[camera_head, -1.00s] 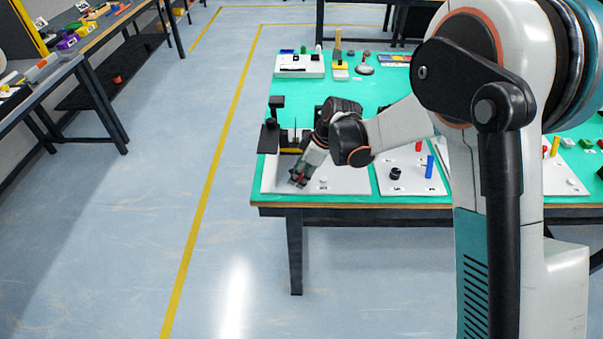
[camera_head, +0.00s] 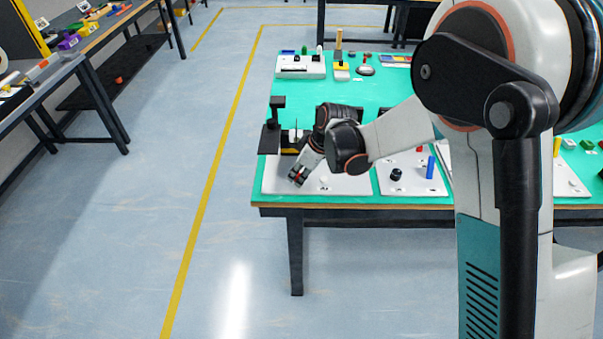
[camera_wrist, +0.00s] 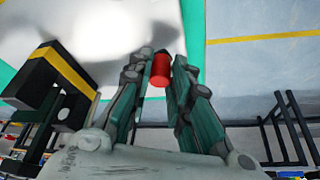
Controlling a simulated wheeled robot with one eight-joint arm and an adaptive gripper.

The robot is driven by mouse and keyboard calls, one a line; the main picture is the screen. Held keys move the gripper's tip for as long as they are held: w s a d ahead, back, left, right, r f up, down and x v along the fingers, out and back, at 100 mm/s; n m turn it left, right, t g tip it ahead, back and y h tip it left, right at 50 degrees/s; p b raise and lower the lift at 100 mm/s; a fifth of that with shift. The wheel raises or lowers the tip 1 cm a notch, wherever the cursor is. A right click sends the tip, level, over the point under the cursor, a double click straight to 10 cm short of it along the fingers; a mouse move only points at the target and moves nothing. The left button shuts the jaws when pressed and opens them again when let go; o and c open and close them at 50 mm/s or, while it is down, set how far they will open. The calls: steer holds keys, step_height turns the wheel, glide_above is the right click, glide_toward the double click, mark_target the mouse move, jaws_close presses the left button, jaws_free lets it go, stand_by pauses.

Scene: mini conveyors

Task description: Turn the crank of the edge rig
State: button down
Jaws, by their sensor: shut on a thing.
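My gripper (camera_head: 297,179) is low over the front left corner of the green table, above a white board (camera_head: 345,184). In the wrist view my gripper (camera_wrist: 160,68) is shut on a red cylindrical handle (camera_wrist: 160,71), which sits between the two fingertips. The handle looks like the crank's grip; the crank arm below it is hidden. A black rig (camera_head: 272,138) with an upright post stands at the table's left edge. A black bracket with a yellow band (camera_wrist: 62,75) shows at the left of the wrist view.
To the right, a second white board (camera_head: 414,187) holds a blue peg (camera_head: 430,167) and a black knob (camera_head: 396,174). A white device (camera_head: 301,67) stands at the table's back. The floor left of the table is clear.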

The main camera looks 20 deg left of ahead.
steer(key=m, duration=0.1)
steer(key=s+a+m+t, duration=0.1)
steer(key=m, duration=0.1)
steer(key=shift+a+m, duration=0.25)
steer(key=shift+m, duration=0.05)
steer(key=m, duration=0.1)
steer(key=a+m+t+h, duration=0.1)
steer(key=m, duration=0.1)
steer(key=shift+a+m, duration=0.3)
steer(key=m, duration=0.1)
steer(key=a+m+t+h, duration=0.1)
steer(key=m, duration=0.1)
steer(key=shift+a+m+h+b, duration=0.25)
steer(key=shift+m+h+b, duration=0.05)
steer(key=shift+w+a+m+t+h, duration=0.15)
steer(key=shift+w+a+m+h, duration=0.15)
steer(key=shift+m, duration=0.7)
steer(key=shift+w+a+m+t+h, duration=0.15)
steer(key=shift+a+m+h, duration=0.25)
steer(key=shift+m, duration=0.6)
steer(key=c, duration=1.5)
jaws_free()
steer(key=shift+o, duration=0.2)
